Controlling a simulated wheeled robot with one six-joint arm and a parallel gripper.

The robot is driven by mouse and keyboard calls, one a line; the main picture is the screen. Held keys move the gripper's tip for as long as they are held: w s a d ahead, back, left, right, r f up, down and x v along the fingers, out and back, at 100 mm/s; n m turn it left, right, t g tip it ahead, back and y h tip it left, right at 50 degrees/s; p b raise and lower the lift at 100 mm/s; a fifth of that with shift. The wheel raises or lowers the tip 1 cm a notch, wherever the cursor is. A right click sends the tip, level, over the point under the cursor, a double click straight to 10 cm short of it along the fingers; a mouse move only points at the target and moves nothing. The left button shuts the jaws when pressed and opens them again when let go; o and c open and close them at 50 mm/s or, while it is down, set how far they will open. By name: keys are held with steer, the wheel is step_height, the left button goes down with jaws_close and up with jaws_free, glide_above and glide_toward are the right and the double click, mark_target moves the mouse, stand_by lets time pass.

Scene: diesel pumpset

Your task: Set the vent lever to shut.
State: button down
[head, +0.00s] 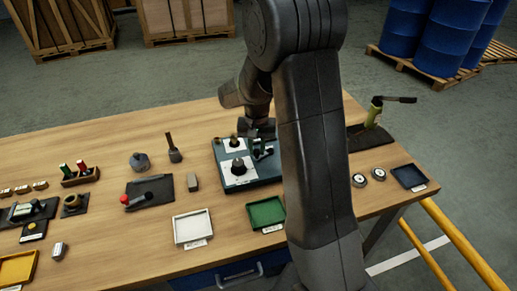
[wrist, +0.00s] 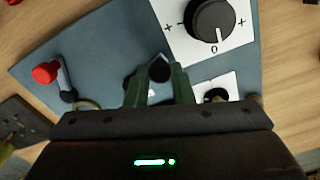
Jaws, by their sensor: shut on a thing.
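My gripper (wrist: 160,90) is low over the blue-grey panel (wrist: 110,50), its greenish fingers shut on a small dark handle (wrist: 158,69). This handle appears to be the vent lever; its base and markings are mostly hidden by the fingers, so I cannot read its setting. In the head view my gripper (head: 262,133) is at the panel's (head: 268,171) far side, partly behind my arm. A lever with a red knob (wrist: 45,73) stands left of the fingers in the wrist view, apart from them.
A black dial knob (wrist: 212,20) on a white plate is ahead right of the fingers; a smaller knob (wrist: 215,95) is close to the right finger. White (head: 193,228) and green (head: 265,213) trays lie in front. A plate with a red-ended lever (head: 150,192) lies left of the panel.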

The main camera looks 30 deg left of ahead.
mark_target(256, 150)
steer(key=shift+a, duration=0.15)
stand_by(0.4)
steer(key=c, duration=1.3)
jaws_free()
steer(key=shift+o, duration=0.2)
steer(key=shift+r, duration=0.1)
step_height(256, 150, up, 14)
steer(key=b, duration=0.1)
steer(key=shift+f, duration=0.25)
step_height(256, 150, down, 14)
steer(key=shift+r+p, duration=0.15)
steer(key=shift+p, duration=0.35)
